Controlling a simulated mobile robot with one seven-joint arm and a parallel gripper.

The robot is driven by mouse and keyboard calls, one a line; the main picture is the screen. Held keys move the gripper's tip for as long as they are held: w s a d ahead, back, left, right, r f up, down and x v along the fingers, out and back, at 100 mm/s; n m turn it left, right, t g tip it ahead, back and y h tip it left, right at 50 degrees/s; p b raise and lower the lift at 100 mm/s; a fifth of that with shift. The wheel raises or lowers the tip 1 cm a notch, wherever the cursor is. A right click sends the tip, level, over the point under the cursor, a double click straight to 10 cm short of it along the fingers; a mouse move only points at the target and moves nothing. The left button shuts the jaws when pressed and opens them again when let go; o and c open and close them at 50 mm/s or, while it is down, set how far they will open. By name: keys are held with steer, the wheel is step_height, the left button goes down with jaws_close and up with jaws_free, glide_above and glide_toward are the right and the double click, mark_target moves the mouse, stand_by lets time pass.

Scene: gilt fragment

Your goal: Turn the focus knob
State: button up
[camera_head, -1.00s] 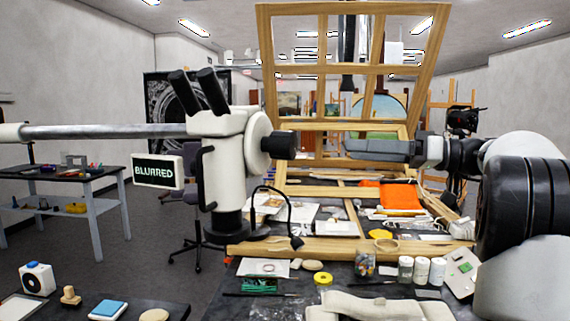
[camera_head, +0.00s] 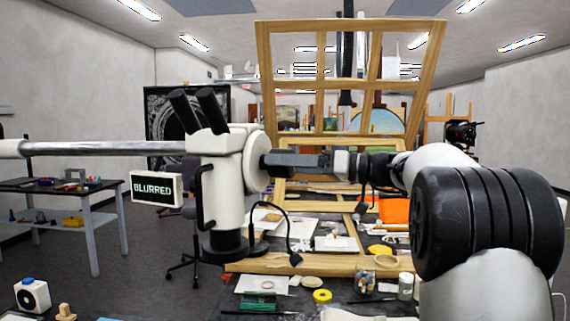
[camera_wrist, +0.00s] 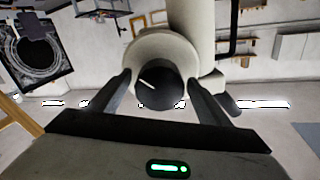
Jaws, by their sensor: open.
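The white microscope (camera_head: 222,170) stands left of centre in the head view, with two black eyepieces on top. Its black focus knob (camera_wrist: 157,88), with a white pointer line, faces the wrist camera. My gripper (camera_wrist: 158,78) is open, with one finger on each side of the knob and visible gaps between. In the head view my gripper (camera_head: 268,160) reaches the microscope's right side and largely hides the knob. A sign (camera_head: 157,189) left of the microscope reads "BLURRED".
A wooden frame (camera_head: 262,80) stands upright behind the bench. A thin black gooseneck (camera_head: 289,225) curves below my gripper. Jars, a yellow roll (camera_head: 322,296) and papers crowd the bench. A side table (camera_head: 60,187) is at left.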

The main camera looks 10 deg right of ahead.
steer(key=shift+w+a, duration=0.1)
steer(key=shift+a, duration=0.2)
steer(key=c, duration=1.1)
steer(key=shift+o, duration=0.2)
steer(key=shift+d+m+p, duration=0.1)
steer(key=shift+m+p, duration=0.35)
steer(key=shift+m, duration=2.35)
